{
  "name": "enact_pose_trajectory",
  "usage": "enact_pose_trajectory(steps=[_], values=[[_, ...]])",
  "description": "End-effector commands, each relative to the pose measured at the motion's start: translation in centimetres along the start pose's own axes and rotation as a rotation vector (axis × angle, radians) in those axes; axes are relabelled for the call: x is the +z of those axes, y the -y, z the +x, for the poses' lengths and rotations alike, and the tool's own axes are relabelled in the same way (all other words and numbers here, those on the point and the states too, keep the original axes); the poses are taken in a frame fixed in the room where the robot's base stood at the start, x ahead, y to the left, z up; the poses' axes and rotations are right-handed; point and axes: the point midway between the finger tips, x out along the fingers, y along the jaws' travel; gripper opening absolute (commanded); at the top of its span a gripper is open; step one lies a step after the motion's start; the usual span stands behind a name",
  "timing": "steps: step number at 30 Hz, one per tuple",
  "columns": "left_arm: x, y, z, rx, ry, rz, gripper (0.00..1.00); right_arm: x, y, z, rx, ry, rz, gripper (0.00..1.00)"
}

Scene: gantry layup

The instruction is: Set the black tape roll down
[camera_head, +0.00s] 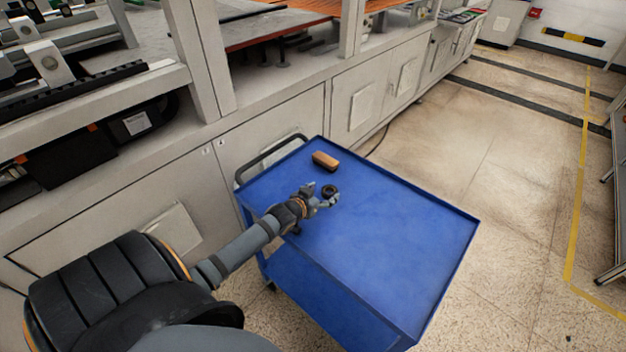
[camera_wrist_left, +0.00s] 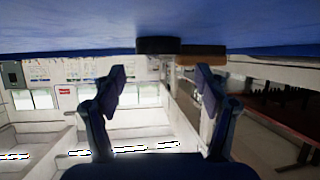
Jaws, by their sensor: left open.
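The black tape roll (camera_head: 329,190) lies on the blue cart top (camera_head: 400,215), near its left part. My left gripper (camera_head: 322,194) is open, low over the cart, with its fingertips close to the roll. In the left wrist view, which appears upside down, the roll (camera_wrist_left: 157,45) rests on the blue surface just beyond the spread fingers (camera_wrist_left: 161,74). Nothing shows held between the fingers. Whether a finger touches the roll I cannot tell. My right gripper is not in view.
A grey gantry machine stands behind.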

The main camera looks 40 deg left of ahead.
Motion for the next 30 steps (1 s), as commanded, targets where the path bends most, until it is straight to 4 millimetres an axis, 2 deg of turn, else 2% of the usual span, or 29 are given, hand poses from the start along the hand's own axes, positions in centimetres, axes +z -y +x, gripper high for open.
enact_pose_trajectory(steps=[1, 6, 12, 18, 30], values=[[-0.5, -0.1, -1.7, 0.005, -0.001, 0.01, 0.74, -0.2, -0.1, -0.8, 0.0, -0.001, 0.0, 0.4], [-0.8, 0.0, -6.1, 0.002, -0.005, 0.016, 0.74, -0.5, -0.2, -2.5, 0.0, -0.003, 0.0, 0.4], [-0.9, 0.0, -9.1, 0.002, -0.011, 0.015, 0.74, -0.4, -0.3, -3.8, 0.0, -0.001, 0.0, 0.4], [-0.8, -0.1, -10.1, 0.005, -0.015, 0.011, 0.74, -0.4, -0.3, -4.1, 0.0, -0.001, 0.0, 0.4], [-0.8, -0.1, -10.1, 0.005, -0.016, 0.01, 0.74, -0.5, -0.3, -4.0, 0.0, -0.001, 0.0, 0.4]])
